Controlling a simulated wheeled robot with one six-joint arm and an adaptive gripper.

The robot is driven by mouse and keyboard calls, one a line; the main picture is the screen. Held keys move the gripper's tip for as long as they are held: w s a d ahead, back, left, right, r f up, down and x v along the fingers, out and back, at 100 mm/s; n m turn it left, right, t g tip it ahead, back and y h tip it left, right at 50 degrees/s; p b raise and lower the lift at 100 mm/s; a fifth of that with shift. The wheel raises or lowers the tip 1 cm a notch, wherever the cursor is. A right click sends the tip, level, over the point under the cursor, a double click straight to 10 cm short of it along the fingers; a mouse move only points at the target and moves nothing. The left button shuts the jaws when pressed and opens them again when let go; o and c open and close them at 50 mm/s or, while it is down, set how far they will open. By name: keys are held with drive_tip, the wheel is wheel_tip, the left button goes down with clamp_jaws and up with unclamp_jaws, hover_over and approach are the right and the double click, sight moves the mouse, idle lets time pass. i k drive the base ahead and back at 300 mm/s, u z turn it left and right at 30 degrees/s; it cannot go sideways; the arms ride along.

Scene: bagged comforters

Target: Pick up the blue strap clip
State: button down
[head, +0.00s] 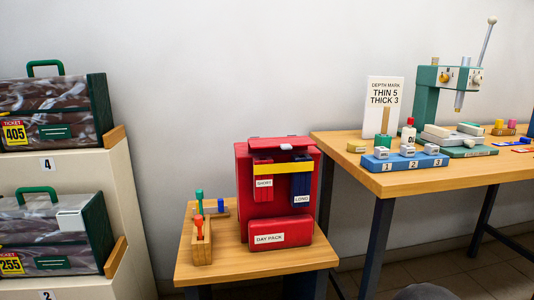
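A small blue piece (221,205) stands upright at a low wooden block (219,213) on the small wooden table (262,262). It may be the blue strap clip, but it is too small to tell. Right of it stands a red day pack (241,215) with a yellow band (283,169) across its front. A red strap labelled SHORT (264,193) and a dark blue strap labelled LONG (301,184) hang below the band. A small pale piece (286,146) sits at the pack's top edge.
A wooden holder (202,247) with green-handled and orange-handled tools stands left of the pack. A larger table (440,180) at right bears a green press (427,95), a sign and a numbered blue block (405,162). Shelves with bagged comforters (50,110) stand at left.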

sight(220, 201)
drive_tip(key=k, duration=0.6)
drive_tip(key=u, duration=0.85)
drive_tip(key=i, duration=1.5)
drive_tip(key=z, duration=0.15)
